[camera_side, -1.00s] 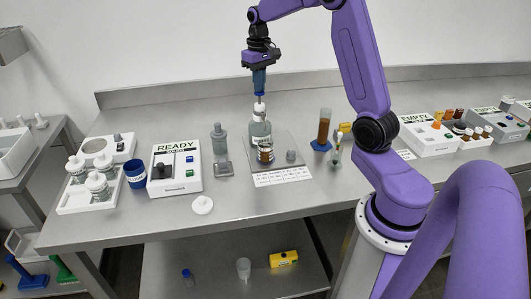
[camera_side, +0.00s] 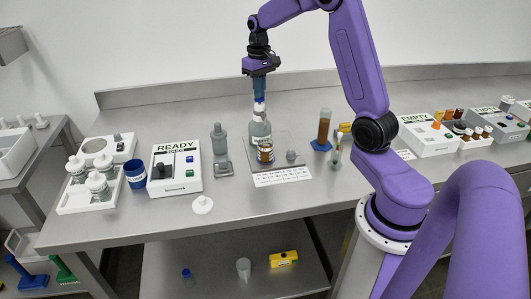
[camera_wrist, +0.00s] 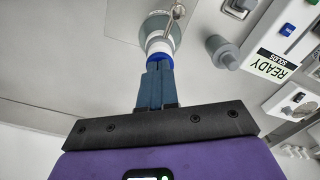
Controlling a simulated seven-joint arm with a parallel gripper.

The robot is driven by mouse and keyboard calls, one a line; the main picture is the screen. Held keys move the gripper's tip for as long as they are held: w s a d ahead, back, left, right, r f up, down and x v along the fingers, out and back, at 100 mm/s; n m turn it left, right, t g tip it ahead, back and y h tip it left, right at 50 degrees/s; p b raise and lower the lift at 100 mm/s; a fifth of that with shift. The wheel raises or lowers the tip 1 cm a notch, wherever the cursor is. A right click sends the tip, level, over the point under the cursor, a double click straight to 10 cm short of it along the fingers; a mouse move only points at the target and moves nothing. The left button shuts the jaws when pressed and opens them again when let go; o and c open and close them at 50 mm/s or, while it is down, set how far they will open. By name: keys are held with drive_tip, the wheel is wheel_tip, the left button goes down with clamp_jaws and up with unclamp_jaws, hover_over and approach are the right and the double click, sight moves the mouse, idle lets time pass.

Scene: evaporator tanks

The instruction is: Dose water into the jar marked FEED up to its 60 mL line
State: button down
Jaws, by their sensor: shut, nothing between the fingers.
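A tall clear bottle (camera_side: 260,131) with a white top stands on a grey plate at mid-table. It also shows in the wrist view (camera_wrist: 158,24), with a metal spout at its top. A small amber jar (camera_side: 265,153) with a pale label stands close in front of it; the label is too small to read, so I cannot confirm FEED or see its level. My gripper (camera_side: 259,98) is shut, pointing down directly over the bottle's top. In the wrist view the closed fingertips (camera_wrist: 157,66) meet a blue part at the white top and appear to touch it.
A brown-filled cylinder (camera_side: 324,127) and a small grey knob (camera_side: 291,155) are to the right. A white printed strip (camera_side: 283,176) lies in front. A white disc (camera_side: 203,204) lies near the front edge.

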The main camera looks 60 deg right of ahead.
drive_tip(key=shift+r, duration=2.05)
drive_tip(key=shift+f, duration=0.2)
drive_tip(key=shift+f, duration=2.15)
drive_tip(key=shift+r, duration=2.35)
wheel_tip(320, 180, up, 5)
